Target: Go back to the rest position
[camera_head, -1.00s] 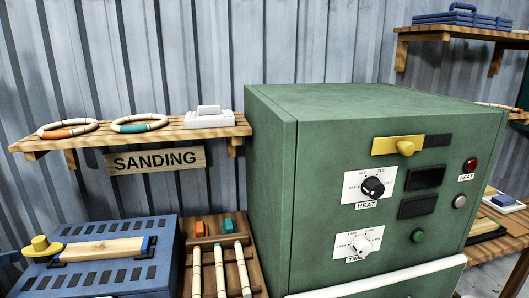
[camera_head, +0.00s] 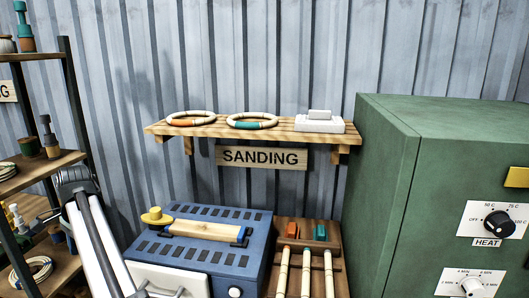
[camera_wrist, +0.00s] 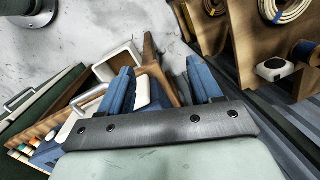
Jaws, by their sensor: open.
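My gripper (camera_wrist: 160,84) shows in the wrist view with its two blue fingers spread apart. It is open, and nothing is clamped between the fingers. A brown wooden piece and a pale open box (camera_wrist: 118,62) show beyond the fingers; I cannot tell how far off they are. In the head view part of my arm shows at the lower left, in front of the left shelf rack (camera_head: 72,110). The fingers cannot be made out in that view.
A blue slotted machine (camera_head: 232,222) and a wooden rack with pale sticks (camera_head: 308,272) stand below the "SANDING" shelf (camera_head: 205,128), which holds two rings. A green heater cabinet (camera_head: 385,190) stands at right. The left rack carries coils and pots.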

